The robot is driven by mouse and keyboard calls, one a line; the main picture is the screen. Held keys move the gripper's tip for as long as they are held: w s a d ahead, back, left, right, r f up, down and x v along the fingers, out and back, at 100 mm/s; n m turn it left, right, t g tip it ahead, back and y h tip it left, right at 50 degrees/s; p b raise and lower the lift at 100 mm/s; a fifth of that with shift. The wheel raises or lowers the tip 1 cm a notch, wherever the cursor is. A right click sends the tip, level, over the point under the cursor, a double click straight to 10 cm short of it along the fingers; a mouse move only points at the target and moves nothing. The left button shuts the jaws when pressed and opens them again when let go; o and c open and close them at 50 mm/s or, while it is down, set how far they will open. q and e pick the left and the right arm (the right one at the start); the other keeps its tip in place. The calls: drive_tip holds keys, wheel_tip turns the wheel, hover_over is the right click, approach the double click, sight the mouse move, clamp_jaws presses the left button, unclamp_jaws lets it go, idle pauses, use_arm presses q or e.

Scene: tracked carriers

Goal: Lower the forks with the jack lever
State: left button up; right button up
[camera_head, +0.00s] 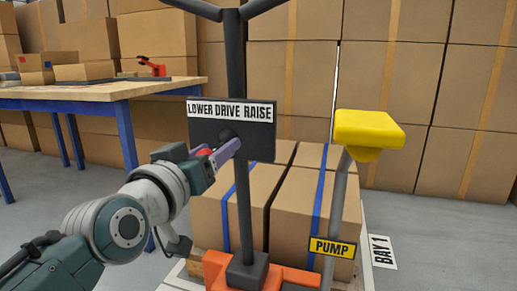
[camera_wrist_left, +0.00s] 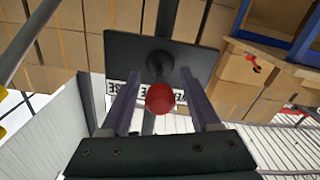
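The jack's dark control plate (camera_head: 260,140), labelled LOWER DRIVE RAISE, sits on the upright black handle post (camera_head: 244,205) above the orange jack base (camera_head: 285,275). The lever's red knob (camera_wrist_left: 160,97) shows in the left wrist view, in front of the plate (camera_wrist_left: 190,58). My left gripper (camera_wrist_left: 160,102) is open, with one purple finger on each side of the knob and a gap on both sides. In the head view my left gripper (camera_head: 222,152) is at the plate and mostly hides the knob. Which label the lever points to cannot be told. My right gripper is not in view.
A yellow pump pad (camera_head: 370,130) on a grey rod with a PUMP label (camera_head: 332,248) stands right of the post. Strapped cartons (camera_head: 290,210) sit behind the jack. A wooden workbench (camera_head: 110,91) stands at the left. A BAY 1 sign (camera_head: 382,252) lies on the right.

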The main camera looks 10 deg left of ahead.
use_arm(q)
drive_tip(key=s+a+p, duration=0.1)
drive_tip(key=s+p, duration=0.3)
drive_tip(key=s, duration=0.6)
drive_tip(key=shift+r, duration=0.1)
